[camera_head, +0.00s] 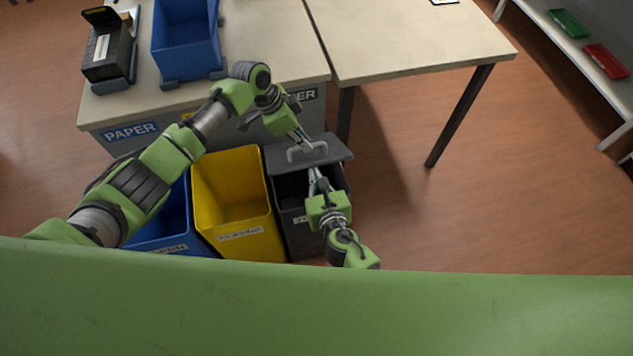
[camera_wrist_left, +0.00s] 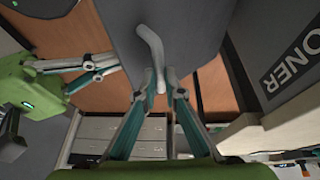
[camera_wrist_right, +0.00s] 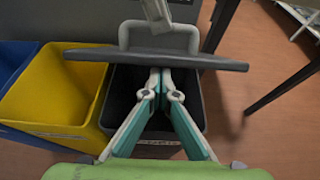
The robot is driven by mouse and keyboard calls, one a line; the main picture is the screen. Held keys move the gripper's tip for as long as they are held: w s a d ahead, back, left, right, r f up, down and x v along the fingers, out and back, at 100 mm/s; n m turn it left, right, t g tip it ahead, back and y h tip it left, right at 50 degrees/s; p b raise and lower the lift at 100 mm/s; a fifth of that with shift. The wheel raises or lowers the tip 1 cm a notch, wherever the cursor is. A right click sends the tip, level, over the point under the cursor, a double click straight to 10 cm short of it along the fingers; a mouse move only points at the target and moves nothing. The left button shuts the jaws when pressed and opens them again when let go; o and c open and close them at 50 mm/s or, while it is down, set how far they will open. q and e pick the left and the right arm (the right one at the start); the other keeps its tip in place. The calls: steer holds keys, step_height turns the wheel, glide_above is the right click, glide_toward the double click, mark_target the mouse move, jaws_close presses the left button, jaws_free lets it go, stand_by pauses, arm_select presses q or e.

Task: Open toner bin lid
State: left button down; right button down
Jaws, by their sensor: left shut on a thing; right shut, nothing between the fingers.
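The dark grey toner bin (camera_head: 296,215) stands at the right end of the bin row, and its dark interior shows at the front. Its grey lid (camera_head: 333,150) is over the rear part, off the front rim; the right wrist view shows the lid (camera_wrist_right: 85,54) nearly edge-on. My left gripper (camera_head: 306,143) is shut on the pale lid handle (camera_head: 292,154), which also shows in the left wrist view (camera_wrist_left: 148,40). My right gripper (camera_head: 313,172) is shut and empty, its tips by the lid's front edge above the opening. Whether the tips touch the lid, I cannot tell.
A yellow bin (camera_head: 229,185) stands beside the toner bin, with a blue bin (camera_head: 165,230) left of it. Behind is a table (camera_head: 285,45) with a blue crate (camera_head: 186,45) and a black device (camera_head: 107,50). Floor at right is open beyond the table leg (camera_head: 458,118).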

arm_select(q)
steer(key=shift+w+a+f, duration=0.15)
steer(key=shift+w+a, duration=0.1)
steer(key=shift+a, duration=0.1)
arm_select(e)
steer(key=shift+w+r, duration=0.1)
arm_select(q)
steer(key=shift+s+f, duration=0.15)
steer(key=shift+f, duration=0.05)
arm_select(e)
steer(key=shift+w+a+r, duration=0.3)
steer(key=shift+w+r, duration=0.2)
steer(key=shift+r, duration=0.35)
arm_select(q)
steer(key=c, duration=2.4)
jaws_free()
steer(key=shift+o, duration=1.3)
steer(key=shift+f, duration=0.1)
steer(key=shift+w+d, duration=0.1)
steer(key=shift+w, duration=0.1)
arm_select(e)
steer(key=shift+w+f, duration=0.2)
steer(key=shift+w, duration=0.05)
arm_select(q)
steer(key=shift+d, duration=0.1)
arm_select(e)
steer(key=shift+d, duration=0.1)
